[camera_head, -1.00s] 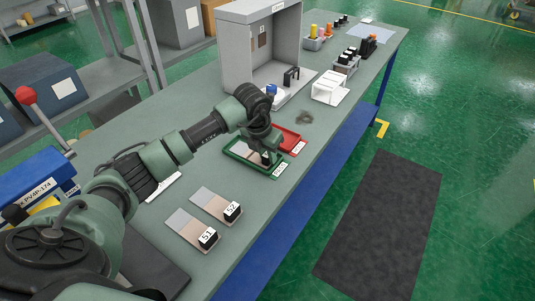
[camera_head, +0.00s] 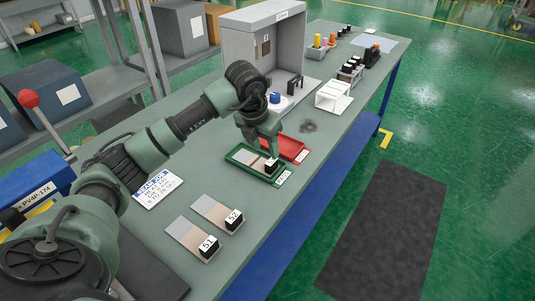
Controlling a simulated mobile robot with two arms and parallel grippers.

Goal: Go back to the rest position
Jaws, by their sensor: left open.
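My left arm reaches in from the left over the workbench (camera_head: 180,265). Its gripper (camera_head: 272,152) is open and points down above the green tray (camera_head: 240,148). A flat two-tone sample with a black block (camera_head: 271,165) lies in the green tray, just below the fingers. I cannot tell whether the fingertips clear the block. The red tray (camera_head: 297,147) beside it looks empty. Two more samples, with black blocks marked S1 (camera_head: 209,247) and S2 (camera_head: 234,219), lie on the bench in front. My right gripper is not in view.
A grey open booth (camera_head: 250,50) stands behind the trays, with a blue-topped item inside. A white holder (camera_head: 333,96) and bins of small parts (camera_head: 350,70) are toward the far end. A printed card (camera_head: 157,188) lies left. A red-knobbed lever (camera_head: 30,99) stands at the left.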

